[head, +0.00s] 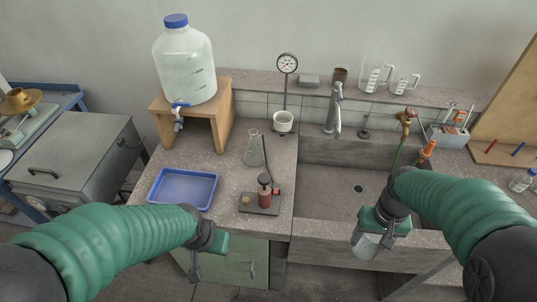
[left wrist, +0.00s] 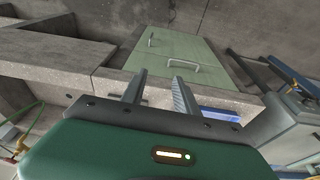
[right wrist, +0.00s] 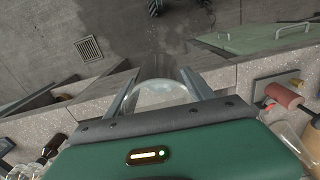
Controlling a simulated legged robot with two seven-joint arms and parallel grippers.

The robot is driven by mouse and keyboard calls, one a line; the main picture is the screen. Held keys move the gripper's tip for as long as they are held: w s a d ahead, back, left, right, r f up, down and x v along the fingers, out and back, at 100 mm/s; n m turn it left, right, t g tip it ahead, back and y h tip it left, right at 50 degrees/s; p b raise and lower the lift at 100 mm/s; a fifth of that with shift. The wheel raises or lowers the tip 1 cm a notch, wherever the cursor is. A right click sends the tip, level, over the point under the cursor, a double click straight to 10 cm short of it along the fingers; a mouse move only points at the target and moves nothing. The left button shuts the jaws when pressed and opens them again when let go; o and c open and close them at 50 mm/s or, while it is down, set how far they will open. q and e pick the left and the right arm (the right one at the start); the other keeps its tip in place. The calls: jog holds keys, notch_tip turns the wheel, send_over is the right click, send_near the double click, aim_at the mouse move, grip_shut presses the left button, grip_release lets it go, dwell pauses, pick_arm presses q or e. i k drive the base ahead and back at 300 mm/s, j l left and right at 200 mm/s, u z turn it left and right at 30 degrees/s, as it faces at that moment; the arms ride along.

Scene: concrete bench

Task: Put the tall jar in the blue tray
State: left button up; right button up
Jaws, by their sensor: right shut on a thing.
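The blue tray (head: 183,205) lies empty on the bench top at the left, and its edge shows in the left wrist view (left wrist: 220,114). My right gripper (head: 366,243) is shut on a clear glass vessel, which I take for the tall jar (head: 364,250). It hangs in front of the sink's front edge; its round glass end shows between the fingers in the right wrist view (right wrist: 160,92). The fingers and gripper body hide part of it. My left gripper (head: 194,268) is open and empty, in front of the bench and below the tray.
The sink (head: 340,185) lies right of these.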

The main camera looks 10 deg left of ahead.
aim_at(183, 190)
jog(key=j+u, duration=0.1)
jog(key=j, duration=0.3)
jog(key=i+j, duration=0.15)
jog(key=j, duration=0.25)
jog(key=i+j+u, duration=0.15)
jog(key=j, duration=0.25)
jog(key=j+u, duration=0.1)
jog(key=j, duration=0.3)
jog(key=i+j, duration=0.15)
jog(key=j, duration=0.25)
jog(key=i+j+u, duration=0.15)
jog(key=j, duration=0.2)
jog(key=i+j, duration=0.15)
